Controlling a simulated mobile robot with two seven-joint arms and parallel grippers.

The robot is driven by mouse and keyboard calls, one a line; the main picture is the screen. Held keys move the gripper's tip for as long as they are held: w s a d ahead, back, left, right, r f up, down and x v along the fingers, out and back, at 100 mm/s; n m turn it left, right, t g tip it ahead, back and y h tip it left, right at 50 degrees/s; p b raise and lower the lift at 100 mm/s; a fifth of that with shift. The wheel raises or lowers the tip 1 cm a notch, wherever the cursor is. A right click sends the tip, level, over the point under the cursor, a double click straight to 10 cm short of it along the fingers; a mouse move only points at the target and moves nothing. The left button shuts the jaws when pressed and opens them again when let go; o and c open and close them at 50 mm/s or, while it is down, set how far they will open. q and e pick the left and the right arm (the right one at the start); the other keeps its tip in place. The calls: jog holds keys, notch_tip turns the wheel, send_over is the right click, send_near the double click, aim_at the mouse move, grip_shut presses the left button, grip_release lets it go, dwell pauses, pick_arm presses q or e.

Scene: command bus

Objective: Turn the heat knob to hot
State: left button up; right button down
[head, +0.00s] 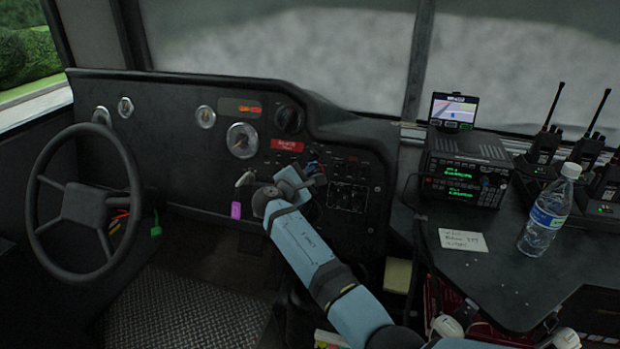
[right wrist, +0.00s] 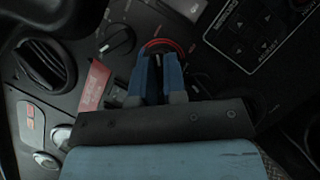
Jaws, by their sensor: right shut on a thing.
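The heat knob (right wrist: 158,60) is a dark round knob with a red arc around its upper side, seen in the right wrist view on the dashboard panel. My right gripper (right wrist: 158,68) has its blue fingers shut on this knob, and the fingers cover most of it. In the head view my right gripper (head: 312,177) reaches to the dashboard and hides the knob there. The exact pointer position cannot be made out. My left gripper is not in view.
The dashboard (head: 170,140) carries gauges, switches and a red label. A steering wheel (head: 85,205) stands at left. On the right desk (head: 480,265) are a radio unit (head: 465,175), a water bottle (head: 547,215), a note (head: 463,240) and handheld radios (head: 585,150).

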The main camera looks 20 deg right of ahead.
jog(key=m, duration=0.1)
jog(key=m+g, duration=0.1)
jog(key=m, duration=0.1)
jog(key=shift+w+r, duration=0.1)
jog(key=shift+r, duration=0.15)
jog(key=m+g, duration=0.1)
jog(key=m, duration=0.2)
jog(key=shift+y, duration=0.3)
jog(key=m+g+p, duration=0.1)
jog(key=m, duration=0.1)
jog(key=shift+r+m+y, duration=0.15)
jog(key=shift+m+y, duration=0.15)
jog(key=shift+m+g, duration=0.3)
jog(key=shift+m, duration=0.3)
jog(key=shift+d+m+y+p, duration=0.1)
jog(key=shift+m+y+p, duration=0.4)
jog(key=shift+m, duration=0.3)
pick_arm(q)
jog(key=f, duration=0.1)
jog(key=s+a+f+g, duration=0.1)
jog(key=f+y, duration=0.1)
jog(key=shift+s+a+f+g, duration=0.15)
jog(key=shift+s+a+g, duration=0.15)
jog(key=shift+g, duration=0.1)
